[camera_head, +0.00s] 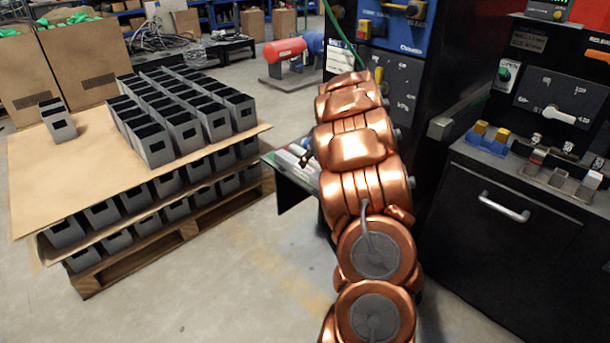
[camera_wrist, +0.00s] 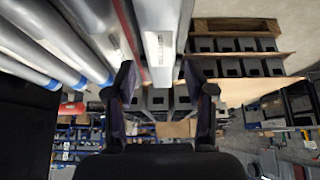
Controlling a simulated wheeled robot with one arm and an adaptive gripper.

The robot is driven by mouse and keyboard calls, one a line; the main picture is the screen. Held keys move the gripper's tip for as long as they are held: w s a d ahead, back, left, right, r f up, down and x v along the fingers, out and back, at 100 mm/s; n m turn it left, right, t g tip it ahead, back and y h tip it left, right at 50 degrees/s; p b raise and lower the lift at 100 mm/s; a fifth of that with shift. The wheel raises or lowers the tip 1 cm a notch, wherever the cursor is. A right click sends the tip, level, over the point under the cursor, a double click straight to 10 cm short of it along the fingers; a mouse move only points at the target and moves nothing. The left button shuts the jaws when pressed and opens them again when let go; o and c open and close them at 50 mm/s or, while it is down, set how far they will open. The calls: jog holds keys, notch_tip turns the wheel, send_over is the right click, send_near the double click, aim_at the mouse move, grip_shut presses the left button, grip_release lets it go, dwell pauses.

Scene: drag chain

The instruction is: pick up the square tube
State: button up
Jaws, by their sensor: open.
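In the wrist view my gripper (camera_wrist: 163,92) is open, with one dark finger on each side of a light grey, flat-faced bar (camera_wrist: 158,40) with a printed label. This bar looks like a square tube; I cannot tell whether the fingers touch it. A red strip (camera_wrist: 128,32) runs beside it. Hollow grey square-section pieces (camera_head: 184,125) stand in rows on the pallet in the head view, and one grey piece (camera_head: 60,124) stands apart at the left. My copper arm hides most of the gripper in the head view.
Silvery round tubes (camera_wrist: 52,38), some with blue ends, lie left of the bar in the wrist view. A small dark-sided table (camera_head: 294,188) with bars stands beside my arm. The layered pallet (camera_head: 190,229) is left; machine cabinets (camera_head: 500,225) are right. Bare floor lies between.

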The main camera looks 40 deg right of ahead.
aim_at(306, 168)
jog(key=shift+s+x, duration=0.1)
jog(key=shift+x, duration=1.4)
jog(key=shift+s+x, duration=0.15)
jog(key=shift+x, duration=1.3)
jog(key=shift+f, duration=0.15)
jog(key=shift+c, duration=0.2)
grip_shut()
